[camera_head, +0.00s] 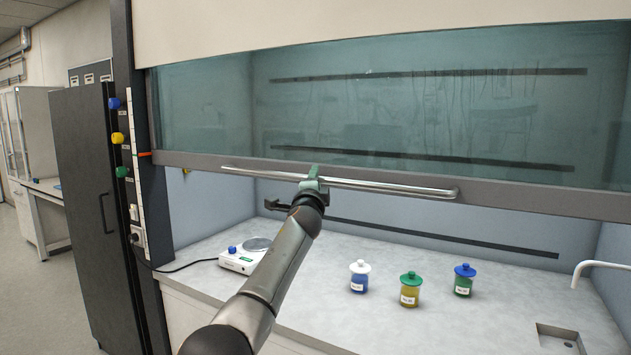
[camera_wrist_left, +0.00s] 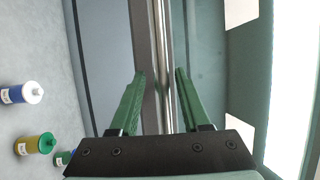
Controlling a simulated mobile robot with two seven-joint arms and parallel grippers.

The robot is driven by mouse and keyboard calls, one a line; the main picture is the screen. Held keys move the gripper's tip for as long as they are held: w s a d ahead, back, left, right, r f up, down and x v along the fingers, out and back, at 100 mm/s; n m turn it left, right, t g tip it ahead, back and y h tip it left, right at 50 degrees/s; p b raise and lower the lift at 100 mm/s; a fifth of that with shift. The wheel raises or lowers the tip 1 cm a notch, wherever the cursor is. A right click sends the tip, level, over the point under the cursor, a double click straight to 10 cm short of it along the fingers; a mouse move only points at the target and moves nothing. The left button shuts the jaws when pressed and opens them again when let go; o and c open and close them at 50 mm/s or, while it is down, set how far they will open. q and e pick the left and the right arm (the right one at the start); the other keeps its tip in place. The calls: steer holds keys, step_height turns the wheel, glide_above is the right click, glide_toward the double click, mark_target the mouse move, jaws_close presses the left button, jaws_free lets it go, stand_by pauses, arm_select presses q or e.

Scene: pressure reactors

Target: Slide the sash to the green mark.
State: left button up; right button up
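The sash is a tinted glass pane (camera_head: 430,110) with a grey bottom rail (camera_head: 540,195), partly raised above the worktop. A metal bar handle (camera_head: 400,187) runs along the rail. An orange pointer (camera_head: 145,154) sits at the sash's left edge, beside a narrow pale scale strip (camera_head: 138,190) on the dark post. The green mark is too small to place surely on that strip. My left gripper (camera_head: 314,180) is at the handle. In the left wrist view its green fingers (camera_wrist_left: 160,76) stand either side of the bar (camera_wrist_left: 164,40), with gaps visible. My right gripper is not in view.
On the worktop (camera_head: 330,240) stand a balance (camera_head: 245,255) and jars with white (camera_head: 359,277), green (camera_head: 410,290) and blue (camera_head: 464,281) lids. A white tap (camera_head: 600,266) and small sink (camera_head: 560,342) are at right. Coloured knobs (camera_head: 118,138) line the left post.

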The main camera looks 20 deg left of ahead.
arm_select(q)
steer(key=shift+o, duration=0.2)
steer(key=shift+d, duration=0.1)
steer(key=b+v, duration=0.1)
steer(key=v, duration=1.1)
steer(key=shift+s, duration=0.25)
stand_by(0.6)
